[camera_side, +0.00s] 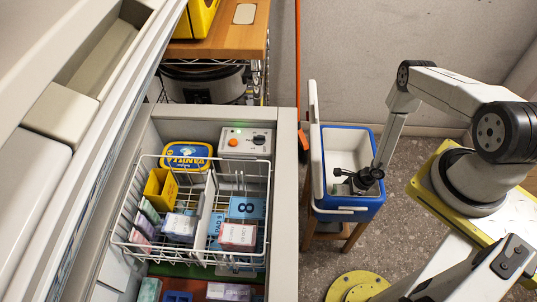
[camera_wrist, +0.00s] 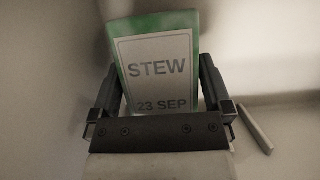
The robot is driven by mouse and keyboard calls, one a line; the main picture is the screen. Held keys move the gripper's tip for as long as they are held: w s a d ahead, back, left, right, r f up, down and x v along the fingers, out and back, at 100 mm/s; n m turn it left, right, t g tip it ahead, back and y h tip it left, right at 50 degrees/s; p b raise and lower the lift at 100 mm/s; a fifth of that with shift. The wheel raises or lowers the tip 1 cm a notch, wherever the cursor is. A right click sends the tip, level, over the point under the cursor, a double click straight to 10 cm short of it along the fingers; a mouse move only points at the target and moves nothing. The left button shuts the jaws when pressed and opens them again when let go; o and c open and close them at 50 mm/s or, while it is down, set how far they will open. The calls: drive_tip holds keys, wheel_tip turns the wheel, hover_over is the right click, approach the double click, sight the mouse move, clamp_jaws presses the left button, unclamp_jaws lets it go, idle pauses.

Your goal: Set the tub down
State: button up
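A tub (camera_wrist: 160,52) with green edges and a pale label reading "STEW 23 SEP" fills the middle of the wrist view, slightly tilted there. My gripper (camera_wrist: 158,90) has one dark finger against each side of it and appears shut on it. In the side view, my gripper (camera_side: 358,182) is inside the open blue cooler (camera_side: 350,209), low within its white walls. The tub is small and mostly hidden there. I cannot tell whether its underside touches the cooler floor.
The cooler's white lid (camera_side: 315,140) stands open on its left, and a wooden stool (camera_side: 354,237) supports the cooler.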

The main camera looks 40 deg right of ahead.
drive_tip(key=shift+r, duration=0.15)
drive_tip(key=shift+v, duration=5.95)
drive_tip(key=w+a+r+n+g, duration=0.1)
drive_tip(key=w+a+r+n, duration=0.2)
drive_tip(key=r, duration=0.4)
drive_tip(key=w+a+r+n, duration=0.1)
drive_tip(key=w+r+n, duration=0.35)
drive_tip(key=r, duration=0.25)
drive_tip(key=w+a+r+n+g, duration=0.1)
drive_tip(key=w+a+r+n, duration=0.15)
drive_tip(key=r+n, duration=0.3)
drive_tip(key=s+a+r+n+h, duration=0.1)
drive_tip(key=a+r+n, duration=0.2)
drive_tip(key=r, duration=0.3)
drive_tip(key=a+r+n+t+h, duration=0.1)
drive_tip(key=a+r+n, duration=0.2)
drive_tip(key=r+n, duration=0.3)
drive_tip(key=s+a+r+n+h, duration=0.1)
drive_tip(key=a+r+n, duration=0.1)
drive_tip(key=r+n, duration=0.3)
wheel_tip(320, 180, up, 3)
drive_tip(key=shift+s+a+r, duration=0.15)
drive_tip(key=shift+s+a, duration=0.25)
